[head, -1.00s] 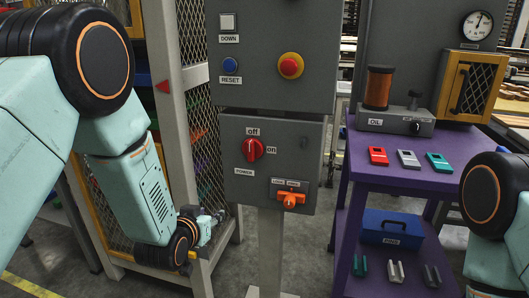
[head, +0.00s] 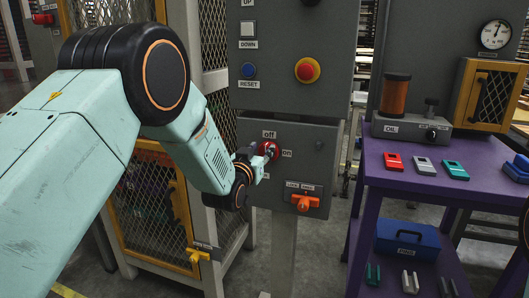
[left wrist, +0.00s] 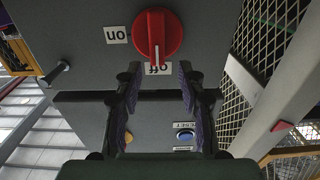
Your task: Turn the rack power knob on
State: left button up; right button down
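The red power knob (head: 269,148) is on the grey control panel (head: 310,135), between its "off" and "on" labels. My left gripper (head: 262,160) is at the knob's lower left in the head view and partly covers it. In the left wrist view, the knob (left wrist: 158,35) shows upside down, with its white mark toward "off". There my left gripper (left wrist: 160,72) is open, its two dark fingers apart with the "off" label between their tips. The knob lies past the tips, and nothing is between the fingers. Whether they touch it I cannot tell. My right gripper is out of view.
An orange handle (head: 304,202) sits below the knob. A red-yellow emergency button (head: 307,70) and a blue reset button (head: 249,70) are on the upper box. A purple table (head: 400,185) stands right. A mesh cage (head: 150,200) stands left.

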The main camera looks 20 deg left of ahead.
pick_arm(q)
jog(key=shift+w+d+f, duration=0.1)
jog(key=shift+w+f, duration=0.15)
jog(key=shift+w, duration=0.7)
jog(key=shift+w+d+r, duration=0.1)
jog(key=shift+w+r, duration=0.05)
grip_shut()
